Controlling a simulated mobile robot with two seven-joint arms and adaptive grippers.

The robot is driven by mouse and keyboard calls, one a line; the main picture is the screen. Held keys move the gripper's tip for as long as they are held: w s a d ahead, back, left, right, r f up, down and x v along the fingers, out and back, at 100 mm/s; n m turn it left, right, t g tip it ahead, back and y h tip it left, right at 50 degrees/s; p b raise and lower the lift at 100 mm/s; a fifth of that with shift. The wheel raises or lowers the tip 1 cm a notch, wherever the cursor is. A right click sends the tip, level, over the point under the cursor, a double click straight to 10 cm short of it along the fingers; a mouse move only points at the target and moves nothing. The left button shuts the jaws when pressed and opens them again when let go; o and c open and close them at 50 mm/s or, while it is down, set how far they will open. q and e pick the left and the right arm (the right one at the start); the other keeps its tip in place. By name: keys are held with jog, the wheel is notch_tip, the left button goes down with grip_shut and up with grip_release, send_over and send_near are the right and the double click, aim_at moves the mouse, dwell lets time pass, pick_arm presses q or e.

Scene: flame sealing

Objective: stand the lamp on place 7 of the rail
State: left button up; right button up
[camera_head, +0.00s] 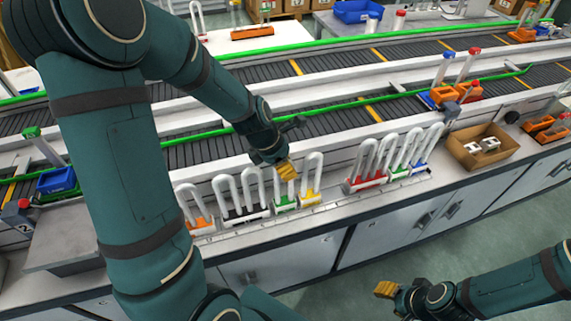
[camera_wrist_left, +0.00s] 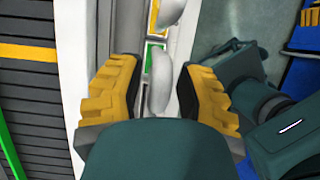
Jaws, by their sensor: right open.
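White U-shaped lamps with coloured bases stand in a row on the white rail (camera_head: 335,202). My left gripper (camera_head: 286,170) is at the top of the green-based lamp (camera_head: 284,201). In the left wrist view my left gripper (camera_wrist_left: 159,90) is open, with the white tube of that lamp (camera_wrist_left: 159,80) between its yellow fingers and gaps on both sides. The yellow-based lamp (camera_head: 310,188) stands just right of it. My right gripper (camera_head: 386,289) is open and empty, in front of the bench. Place numbers on the rail are too small to read.
Black-based lamps (camera_head: 241,207) and an orange-based lamp (camera_head: 196,221) stand to the left. Red-based lamps (camera_head: 367,180) stand to the right, past a bare stretch of rail. A cardboard box (camera_head: 483,148) holds white parts. A conveyor (camera_head: 330,80) runs behind.

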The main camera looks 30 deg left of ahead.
dwell(0.3)
pick_arm(q)
jog(key=v, duration=1.2)
notch_tip(320, 180, up, 9)
jog(key=p, duration=1)
pick_arm(e)
notch_tip(320, 180, up, 11)
jog(key=w, duration=0.1)
jog(key=shift+w+d+t, duration=0.3)
jog(key=shift+w, duration=0.05)
dwell(0.3)
